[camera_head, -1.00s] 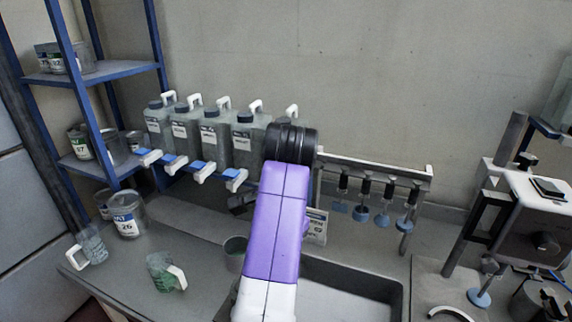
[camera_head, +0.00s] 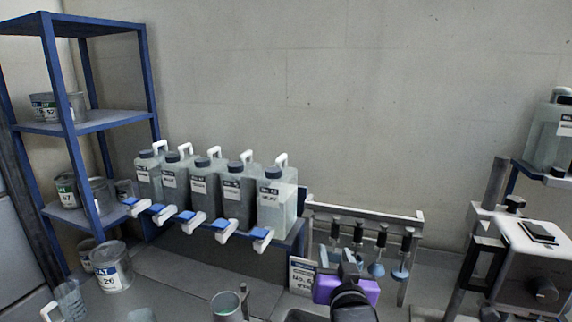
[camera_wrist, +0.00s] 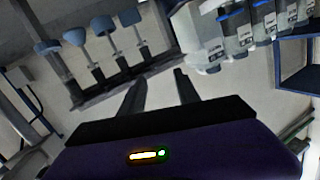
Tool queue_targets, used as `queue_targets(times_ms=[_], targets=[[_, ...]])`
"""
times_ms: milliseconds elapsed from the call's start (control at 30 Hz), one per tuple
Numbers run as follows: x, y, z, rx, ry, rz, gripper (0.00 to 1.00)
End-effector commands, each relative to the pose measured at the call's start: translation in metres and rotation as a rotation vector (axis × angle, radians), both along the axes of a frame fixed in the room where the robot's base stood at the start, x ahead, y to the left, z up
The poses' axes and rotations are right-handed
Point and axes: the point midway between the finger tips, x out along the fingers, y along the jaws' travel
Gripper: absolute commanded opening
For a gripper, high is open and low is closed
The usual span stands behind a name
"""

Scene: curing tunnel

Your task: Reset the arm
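My gripper (camera_wrist: 158,88) shows in the wrist view with its two dark fingers apart and nothing between them. The purple body of my arm (camera_head: 330,290) with a black joint is low at the bottom centre-right of the head view, in front of the tool rack. The fingers cannot be made out clearly there. In the wrist view the rack tools and the bottles lie beyond the fingers, with no contact seen.
A row of several grey jugs with taps (camera_head: 205,185) stands on a blue stand. A rack (camera_head: 365,215) of blue-ended tools hangs right of it. A blue shelf (camera_head: 100,120) with cans is at left, a machine (camera_head: 530,265) at right. A can (camera_head: 112,268) and cups sit on the counter.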

Motion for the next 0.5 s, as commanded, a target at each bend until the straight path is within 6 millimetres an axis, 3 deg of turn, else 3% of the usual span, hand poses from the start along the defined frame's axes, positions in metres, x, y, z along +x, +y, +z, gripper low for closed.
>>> queue_targets(times_ms=[200,500], targets=[[-0.064,-0.029,-0.028,-0.163,-0.136,0.063,0.39],[-0.172,-0.050,-0.061,-0.285,-0.241,0.148,0.39]])
